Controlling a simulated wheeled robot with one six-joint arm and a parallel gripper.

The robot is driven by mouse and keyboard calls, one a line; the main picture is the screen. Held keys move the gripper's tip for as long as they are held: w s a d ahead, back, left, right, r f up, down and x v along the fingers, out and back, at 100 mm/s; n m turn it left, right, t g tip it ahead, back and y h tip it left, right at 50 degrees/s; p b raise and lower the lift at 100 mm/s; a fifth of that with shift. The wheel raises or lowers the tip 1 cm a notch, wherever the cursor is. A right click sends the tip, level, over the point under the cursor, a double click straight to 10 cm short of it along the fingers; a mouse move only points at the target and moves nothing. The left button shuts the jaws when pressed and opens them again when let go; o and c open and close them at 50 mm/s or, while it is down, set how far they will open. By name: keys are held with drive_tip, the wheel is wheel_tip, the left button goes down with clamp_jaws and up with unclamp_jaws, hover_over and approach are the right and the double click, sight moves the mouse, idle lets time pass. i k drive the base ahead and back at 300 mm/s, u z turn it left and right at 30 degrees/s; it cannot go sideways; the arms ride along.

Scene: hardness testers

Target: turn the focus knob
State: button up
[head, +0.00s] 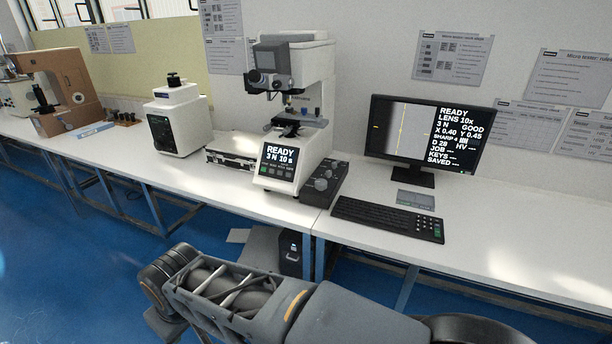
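A white micro hardness tester (315,85) stands on the bench at the middle, with a lit front panel (280,161) reading READY, 3 N, 10 s. A dark control box (325,184) with round knobs sits against its right side; the upper knob (328,171) and lower knob (321,184) show. I cannot tell which knob is for focus. The monitor (425,133) reads READY, LENS 10x, GOOD, beside a grey split picture with yellow marks. My arm lies across the bottom, in front of and below the bench. My gripper's fingers are not in view.
A black keyboard (388,218) and small grey pad (415,199) lie right of the control box. A smaller white tester (176,120) and a brown one (62,85) stand left. An open case (230,160) lies beside the main tester. Bench at far right is clear.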

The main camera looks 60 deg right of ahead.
sight(320, 185)
drive_tip(key=z, duration=0.35)
drive_tip(key=i, duration=1.1)
drive_tip(key=z, duration=1.65)
drive_tip(key=i, duration=0.7)
drive_tip(key=z, duration=0.7)
